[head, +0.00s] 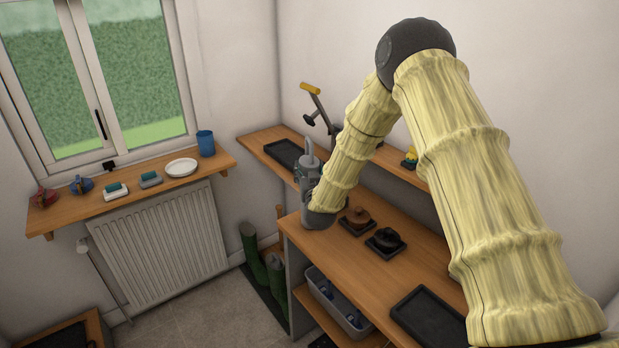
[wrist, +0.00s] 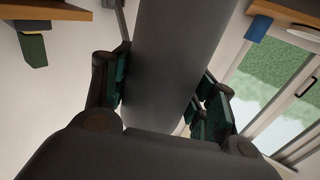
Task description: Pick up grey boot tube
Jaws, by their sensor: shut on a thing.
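The grey boot tube (wrist: 175,55) is a long plain cylinder that fills the middle of the wrist view, running between my fingers and out of the top of the picture. My gripper (wrist: 160,95) is shut on it, with a dark green finger pad on each side. The tube's lower part is hidden by my gripper.
Green boots (head: 254,255) stand on the floor left of the bench.

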